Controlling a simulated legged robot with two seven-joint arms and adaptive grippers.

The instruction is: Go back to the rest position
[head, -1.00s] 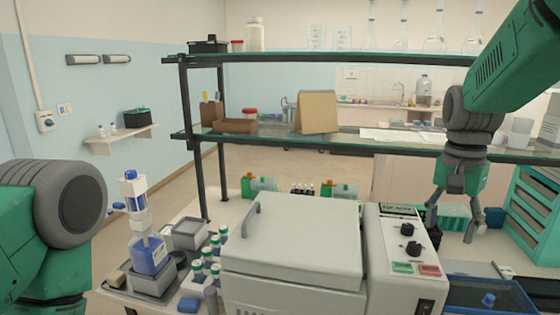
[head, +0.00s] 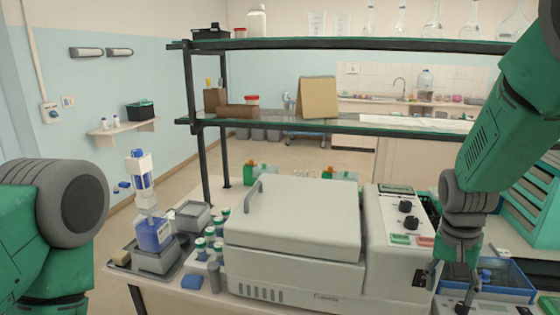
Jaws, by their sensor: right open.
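My right gripper (head: 451,288) hangs fingers down at the lower right of the head view. It is open, and I see nothing between its fingers. It is beside the right side of the grey lidded machine (head: 290,225), in front of the blue tray (head: 505,275). Whether it touches either one I cannot tell. My left arm shows only as a green and grey link at the left edge; its gripper is out of view.
A blue-liquid bottle (head: 152,233) stands on a grey tray at the left. Several green-capped bottles (head: 214,243) stand beside the machine. A dark two-level shelf (head: 330,122) spans behind. A teal drawer unit (head: 530,205) is at the right.

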